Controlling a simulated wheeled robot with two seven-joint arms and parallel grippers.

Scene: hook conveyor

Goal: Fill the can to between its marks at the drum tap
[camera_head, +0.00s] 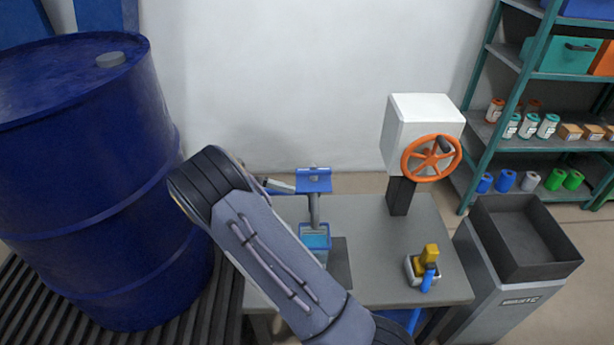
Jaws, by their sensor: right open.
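A clear can (315,241) with a blue rim and blue-tinted contents stands on the grey table, directly under the grey tap (314,209). Its marks and the exact liquid level are too small to read. The tap has a blue lever plate (314,180) on top. My right arm crosses the middle of the view and hides part of the can's left side. My right gripper (287,187) shows only in small part beyond the arm, just left of the lever; it is open. Contact with the lever cannot be told. The blue drum (85,190) stands at the left. My left gripper is not in view.
A white box with an orange handwheel (431,158) stands on a dark post at the table's back right. A small tray (412,269) with a yellow and blue item sits at front right. A grey bin (560,268) and shelves (560,77) stand further right.

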